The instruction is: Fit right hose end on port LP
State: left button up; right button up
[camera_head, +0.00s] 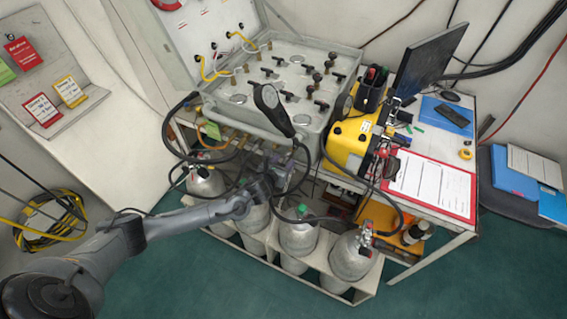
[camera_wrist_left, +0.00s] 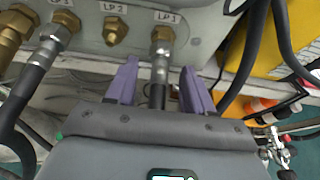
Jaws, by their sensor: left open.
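The right hose end (camera_wrist_left: 160,62), a silver ferrule with a brass nut on a black hose, points up at the port under the right-hand label, which looks like LP 1 (camera_wrist_left: 166,17). The nut appears to meet the panel there; I cannot tell how tightly it is seated. My left gripper (camera_wrist_left: 160,88) is open, with one purple finger on each side of the hose and visible gaps. In the head view my left gripper (camera_head: 279,174) is below the panel's front edge, partly hidden by hoses. My right gripper is not in view.
A bare brass port (camera_wrist_left: 115,30) is left of this hose; another hose end (camera_wrist_left: 50,45) is on the port further left. The air panel case (camera_head: 240,95) stands above grey cylinders (camera_head: 298,235) in a white rack. A yellow box (camera_head: 350,140) stands to the right.

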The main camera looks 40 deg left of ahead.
pick_arm(q)
jog(key=shift+w+f, duration=0.15)
jog(key=shift+w, duration=0.1)
grip_shut()
jog(key=shift+s, duration=0.15)
dwell(0.5)
jog(key=shift+s+p, duration=0.25)
jog(key=shift+p, duration=0.05)
jog(key=shift+s+d, duration=0.1)
jog(key=shift+s, duration=0.05)
jog(key=shift+s+d+p, duration=0.15)
jog(key=shift+s+p, duration=0.4)
jog(key=shift+s, duration=0.1)
